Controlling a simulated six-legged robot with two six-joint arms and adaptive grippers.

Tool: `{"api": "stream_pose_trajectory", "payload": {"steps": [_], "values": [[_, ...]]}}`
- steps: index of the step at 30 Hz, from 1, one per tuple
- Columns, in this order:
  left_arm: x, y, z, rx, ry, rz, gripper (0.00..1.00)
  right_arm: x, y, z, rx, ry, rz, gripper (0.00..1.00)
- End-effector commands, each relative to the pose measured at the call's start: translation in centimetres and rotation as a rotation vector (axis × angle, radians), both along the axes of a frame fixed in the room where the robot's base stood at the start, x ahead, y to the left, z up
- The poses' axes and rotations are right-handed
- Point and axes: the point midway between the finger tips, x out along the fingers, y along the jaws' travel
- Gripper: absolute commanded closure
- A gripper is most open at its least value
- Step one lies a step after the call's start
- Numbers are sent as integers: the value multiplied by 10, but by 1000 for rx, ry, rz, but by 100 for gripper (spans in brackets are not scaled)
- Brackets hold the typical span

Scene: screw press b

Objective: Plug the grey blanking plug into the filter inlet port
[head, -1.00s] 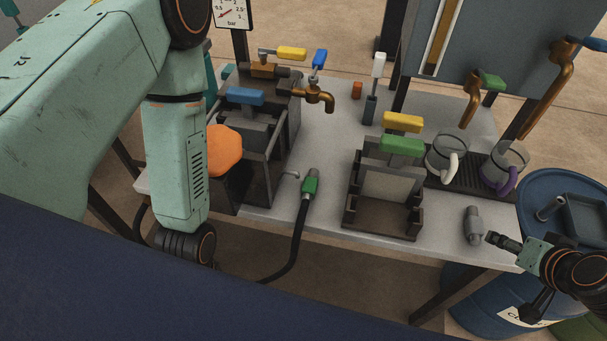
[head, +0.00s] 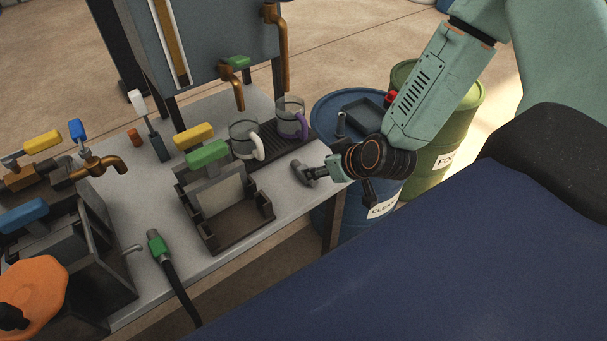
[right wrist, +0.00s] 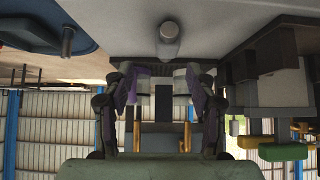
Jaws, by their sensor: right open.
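The grey blanking plug (head: 302,173) is on the front right part of the grey bench, near its edge. My right gripper (head: 321,173) is just to the right of it, low over the bench edge. In the right wrist view the plug (right wrist: 169,38) is ahead of my open right gripper (right wrist: 167,75), roughly in line with the gap between the fingers, and nothing is between them. In the head view the fingertips overlap the plug's right side, so contact there cannot be told. I cannot make out the filter inlet port for certain. My left gripper is out of view.
Mugs (head: 244,140) stand on a drip tray behind the plug. A dark rack (head: 240,225) with green and yellow handles is to its left. A green-ended hose (head: 157,246) lies farther left. A blue drum (head: 330,112) stands right of the bench.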

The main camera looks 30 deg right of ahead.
Motion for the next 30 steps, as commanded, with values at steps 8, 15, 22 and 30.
{"api": "stream_pose_trajectory", "payload": {"steps": [8,15,22,30], "values": [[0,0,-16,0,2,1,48,14,1,-17,-2,0,2,43],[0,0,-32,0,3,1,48,31,10,-36,-4,2,4,43],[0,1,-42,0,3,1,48,48,14,-51,-2,2,1,43],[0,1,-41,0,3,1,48,50,15,-51,0,1,-1,43]]}}
